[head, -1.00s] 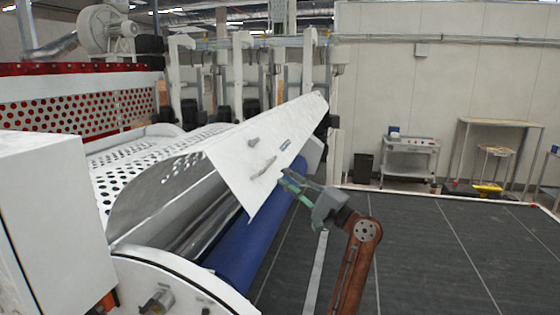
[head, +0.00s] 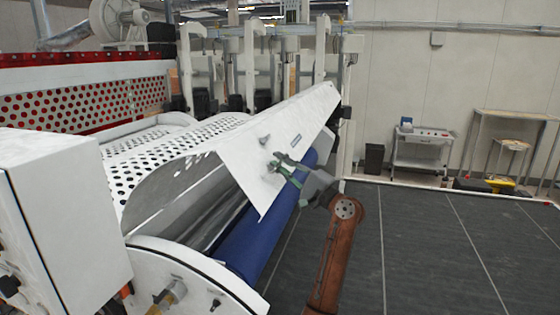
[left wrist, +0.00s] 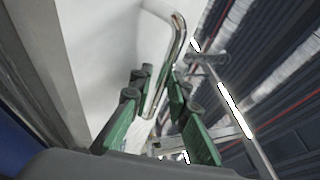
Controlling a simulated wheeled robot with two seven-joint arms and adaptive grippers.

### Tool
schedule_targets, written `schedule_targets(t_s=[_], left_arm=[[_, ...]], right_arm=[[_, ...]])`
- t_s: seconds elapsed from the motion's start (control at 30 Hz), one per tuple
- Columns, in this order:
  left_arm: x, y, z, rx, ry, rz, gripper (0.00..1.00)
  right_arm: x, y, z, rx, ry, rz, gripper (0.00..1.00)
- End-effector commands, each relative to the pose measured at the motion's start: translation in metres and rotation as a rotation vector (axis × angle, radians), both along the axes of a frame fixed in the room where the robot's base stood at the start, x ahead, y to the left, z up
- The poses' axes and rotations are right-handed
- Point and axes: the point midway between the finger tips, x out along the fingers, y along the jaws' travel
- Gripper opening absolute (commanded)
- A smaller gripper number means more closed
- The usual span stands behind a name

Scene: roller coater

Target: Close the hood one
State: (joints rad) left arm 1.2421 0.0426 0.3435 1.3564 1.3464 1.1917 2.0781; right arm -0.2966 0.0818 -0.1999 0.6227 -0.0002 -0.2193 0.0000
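The hood (head: 275,135) is a white panel with a perforated top, standing raised over the rollers, its front flap slanting out above a blue roller (head: 255,235). A chrome bar handle on the flap shows large in the left wrist view (left wrist: 178,45). My left gripper (head: 277,165) has green fingers and is at the flap's front face, by the handle. In the left wrist view its fingers (left wrist: 160,88) are spread, with the handle's lower end between them. I cannot tell whether they touch it. My right gripper is not in view.
A white machine cabinet (head: 65,215) stands at the near left. Red perforated guarding (head: 80,100) is behind it. The dark floor (head: 430,240) to the right is open. A small cart (head: 420,148) and tables (head: 510,120) stand by the far wall.

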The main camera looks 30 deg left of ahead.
Motion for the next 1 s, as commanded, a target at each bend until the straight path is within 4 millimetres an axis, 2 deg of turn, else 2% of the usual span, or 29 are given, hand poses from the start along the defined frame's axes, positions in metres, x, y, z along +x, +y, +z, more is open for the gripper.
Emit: schedule_targets(t_s=[0.13, 0.4, 1.0], left_arm=[[0.0002, -0.0002, -0.0008, 0.0, 0.0, 0.0, 0.16], [0.0002, -0.0004, -0.0008, 0.0, 0.001, 0.0, 0.0], [0.0002, -0.0006, -0.002, 0.0, 0.001, 0.0, 0.0]], right_arm=[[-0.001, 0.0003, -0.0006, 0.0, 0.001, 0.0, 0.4], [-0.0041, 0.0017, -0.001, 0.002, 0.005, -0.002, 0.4], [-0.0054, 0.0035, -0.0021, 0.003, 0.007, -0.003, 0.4]])
